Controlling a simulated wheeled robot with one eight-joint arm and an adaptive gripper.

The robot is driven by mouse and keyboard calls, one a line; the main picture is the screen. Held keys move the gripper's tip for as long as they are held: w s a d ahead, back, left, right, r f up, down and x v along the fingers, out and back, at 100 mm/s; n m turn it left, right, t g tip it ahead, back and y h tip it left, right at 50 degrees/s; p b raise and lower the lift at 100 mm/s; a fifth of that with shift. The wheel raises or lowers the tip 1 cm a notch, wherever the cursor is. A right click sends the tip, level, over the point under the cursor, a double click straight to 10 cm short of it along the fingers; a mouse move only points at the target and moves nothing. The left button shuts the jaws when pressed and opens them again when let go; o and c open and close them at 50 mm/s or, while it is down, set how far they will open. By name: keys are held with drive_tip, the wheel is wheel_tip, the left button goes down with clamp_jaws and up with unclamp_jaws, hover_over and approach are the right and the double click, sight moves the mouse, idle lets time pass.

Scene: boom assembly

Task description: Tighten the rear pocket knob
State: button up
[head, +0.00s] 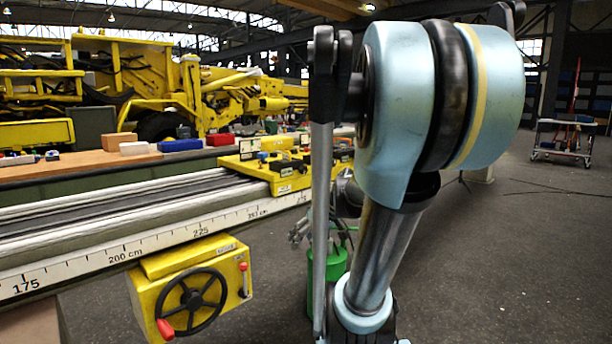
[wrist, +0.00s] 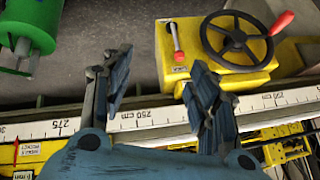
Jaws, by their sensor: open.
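A yellow carriage (head: 285,180) with small knobs and levers sits on the long rail in the head view. I cannot tell which of its parts is the rear pocket knob. Yellow parts (wrist: 290,152) also show at the lower right of the wrist view, partly behind my gripper. My gripper (wrist: 152,92) is open in the wrist view, its two dark fingers apart with nothing between them. It is over the scale edge of the rail, near the 250 cm mark. In the head view my arm blocks the area right of the carriage.
A yellow box (head: 190,285) with a black handwheel and red handles hangs on the rail's near side. A green cylinder (wrist: 28,30) stands on the floor near the rail. A bench (head: 90,166) with coloured blocks lies behind. Floor at right is mostly clear, with a trolley (head: 565,140) farther back.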

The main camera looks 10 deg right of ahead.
drive_tip(key=w+r+n+t+y, duration=0.15)
drive_tip(key=w+r, duration=0.25)
drive_tip(key=w, duration=0.4)
drive_tip(key=n+t+y, duration=0.2)
drive_tip(key=n+t, duration=0.1)
drive_tip(key=t, duration=0.6)
approach(305, 171)
drive_tip(key=shift+m, duration=0.25)
drive_tip(key=x, duration=0.8)
drive_tip(key=shift+w+a, duration=0.25)
drive_tip(key=c, duration=1.1)
